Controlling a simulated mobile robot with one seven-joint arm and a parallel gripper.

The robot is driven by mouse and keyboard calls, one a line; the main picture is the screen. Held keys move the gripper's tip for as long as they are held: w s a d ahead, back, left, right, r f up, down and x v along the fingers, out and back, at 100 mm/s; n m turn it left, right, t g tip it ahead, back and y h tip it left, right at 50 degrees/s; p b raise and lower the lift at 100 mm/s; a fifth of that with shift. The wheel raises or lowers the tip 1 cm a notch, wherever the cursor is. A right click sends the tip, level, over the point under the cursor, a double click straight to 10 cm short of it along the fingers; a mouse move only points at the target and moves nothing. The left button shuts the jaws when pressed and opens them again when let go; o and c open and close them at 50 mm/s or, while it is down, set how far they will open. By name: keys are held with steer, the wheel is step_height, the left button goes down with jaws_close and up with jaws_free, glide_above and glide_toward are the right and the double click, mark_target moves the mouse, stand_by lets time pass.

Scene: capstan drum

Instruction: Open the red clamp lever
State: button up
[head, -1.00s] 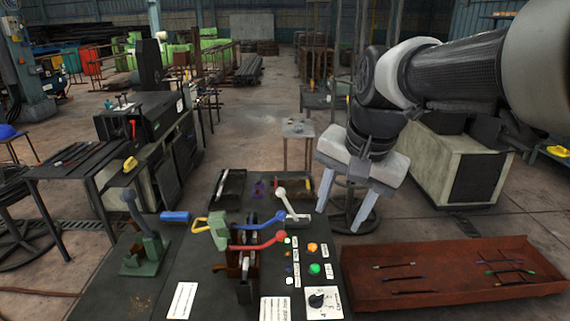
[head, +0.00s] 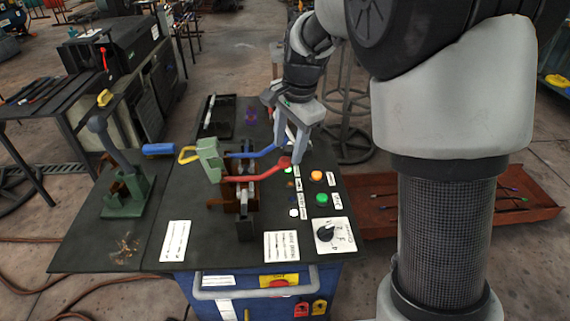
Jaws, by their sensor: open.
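The red clamp lever (head: 255,174) reaches right from the clamp mechanism in the middle of the black bench, and its rounded end lies to the right. My gripper (head: 288,154) is open and points down at that end. Its fingertips are around or just beside the lever's end; I cannot tell whether they touch it. A blue lever (head: 242,155) runs behind the red one, and its right end is partly hidden by my gripper.
Green and orange buttons (head: 316,176) and a dial panel (head: 330,235) lie right of the levers. A green stand with a grey lever (head: 122,190) is at the left. A rust-red tray (head: 520,190) is beyond my arm.

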mark_target(286, 158)
steer(key=f, duration=0.4)
steer(key=w+f, duration=0.1)
steer(key=f, duration=0.1)
steer(key=shift+w+a+f+b, duration=0.1)
steer(key=shift+a+f+b, duration=0.25)
steer(key=shift+a+b, duration=0.05)
jaws_close()
steer(key=shift+r, duration=0.1)
